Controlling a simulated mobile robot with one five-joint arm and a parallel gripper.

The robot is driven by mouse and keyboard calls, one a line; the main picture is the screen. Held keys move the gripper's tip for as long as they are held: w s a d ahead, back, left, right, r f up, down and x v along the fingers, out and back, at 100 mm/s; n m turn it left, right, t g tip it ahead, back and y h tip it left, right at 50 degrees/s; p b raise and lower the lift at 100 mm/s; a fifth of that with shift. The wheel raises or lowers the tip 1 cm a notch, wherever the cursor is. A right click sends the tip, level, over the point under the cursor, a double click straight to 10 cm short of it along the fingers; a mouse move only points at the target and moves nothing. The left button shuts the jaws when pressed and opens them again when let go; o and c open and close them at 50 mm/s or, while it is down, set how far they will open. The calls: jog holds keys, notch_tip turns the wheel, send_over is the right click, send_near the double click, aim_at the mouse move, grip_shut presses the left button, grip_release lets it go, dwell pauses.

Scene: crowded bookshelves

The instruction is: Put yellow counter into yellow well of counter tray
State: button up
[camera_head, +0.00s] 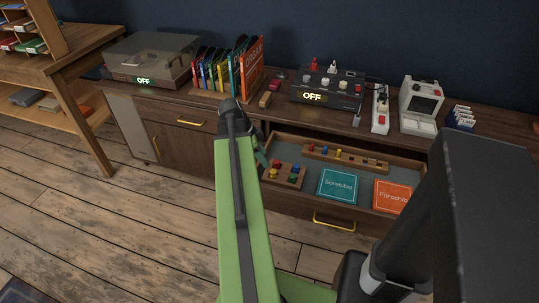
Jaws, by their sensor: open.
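An open drawer (398,168) holds a small wooden tray (283,184) with red, yellow, blue and green pieces, partly beside my arm. A longer wooden tray (322,156) lies behind it, with a row of small coloured pieces, one of them yellow (338,154). I cannot tell for sure which is the counter tray, or which yellow piece is the counter. Another yellow piece (273,174) shows on the small tray. My green arm rises up the middle to a black joint.
A teal box (338,186) and an orange box (392,196) lie in the drawer's front. On the cabinet top stand a turntable (150,60), a record rack (228,75), a black device (328,88) and a white device (420,104). Wooden floor lies clear at left.

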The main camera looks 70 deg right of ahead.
jog(key=p+v, duration=0.4)
jog(key=v, duration=0.3)
jog(key=shift+p, duration=0.4)
jog(key=shift+a+r, duration=0.1)
jog(key=o, duration=0.6)
jog(key=p+v, duration=1.6)
jog(key=v, duration=0.1)
jog(key=shift+w+a+r, duration=0.1)
jog(key=shift+a+r, duration=0.05)
jog(key=shift+r, duration=0.05)
